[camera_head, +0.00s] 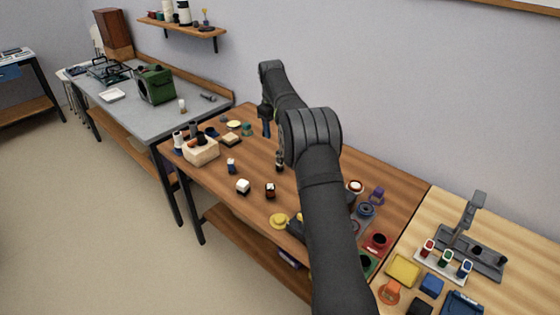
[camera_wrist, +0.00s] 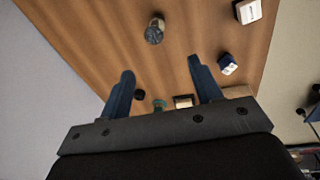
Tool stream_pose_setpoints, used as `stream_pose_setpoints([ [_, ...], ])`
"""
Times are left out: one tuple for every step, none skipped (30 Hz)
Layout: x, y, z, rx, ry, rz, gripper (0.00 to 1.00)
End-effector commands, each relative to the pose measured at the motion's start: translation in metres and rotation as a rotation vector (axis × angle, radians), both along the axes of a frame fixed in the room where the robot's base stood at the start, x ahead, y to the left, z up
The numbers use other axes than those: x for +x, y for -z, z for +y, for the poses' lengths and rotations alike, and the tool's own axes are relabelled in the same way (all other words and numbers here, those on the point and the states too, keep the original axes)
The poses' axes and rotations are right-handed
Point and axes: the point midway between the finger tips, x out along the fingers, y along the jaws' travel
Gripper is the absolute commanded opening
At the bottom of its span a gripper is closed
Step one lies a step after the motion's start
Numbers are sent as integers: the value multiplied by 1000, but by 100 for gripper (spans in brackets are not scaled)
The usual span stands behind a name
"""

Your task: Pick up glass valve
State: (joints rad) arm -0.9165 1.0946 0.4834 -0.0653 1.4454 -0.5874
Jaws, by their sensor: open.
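A small glass valve (camera_wrist: 155,30), greyish with a dark base, stands on the wooden bench in the wrist view, beyond my fingertips and roughly in line with the gap between them. In the head view, what looks like the same valve (camera_head: 279,161) stands beside my arm. My gripper (camera_wrist: 160,68) is open, with two blue-grey fingers apart and nothing between them. In the head view my gripper (camera_head: 267,125) hangs above the bench, apart from the valve and on its far side.
A blue-and-white jar (camera_wrist: 227,64) and a white-topped piece (camera_wrist: 247,10) stand right of the valve in the wrist view. Bare wood surrounds the valve.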

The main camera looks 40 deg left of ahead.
Motion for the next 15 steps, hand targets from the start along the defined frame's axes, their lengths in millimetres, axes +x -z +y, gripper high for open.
stream_pose_setpoints([
  [8, 19, 2, -12, 8, 22, 58],
  [11, 28, 2, -16, 12, 35, 58],
  [14, 39, 3, -24, 16, 52, 58],
  [17, 47, 4, -28, 19, 62, 58],
  [19, 54, 4, -33, 21, 73, 58],
  [21, 62, 4, -37, 24, 85, 58],
  [23, 67, 4, -40, 26, 93, 58],
  [24, 73, 4, -43, 28, 102, 58],
  [26, 78, 3, -46, 30, 108, 58],
  [26, 82, 3, -48, 31, 113, 58],
  [27, 84, 3, -50, 32, 117, 58],
  [27, 87, 3, -52, 33, 121, 58],
  [28, 89, 2, -52, 33, 124, 58],
  [28, 92, 2, -53, 33, 125, 58],
  [28, 96, 2, -54, 33, 127, 58],
])
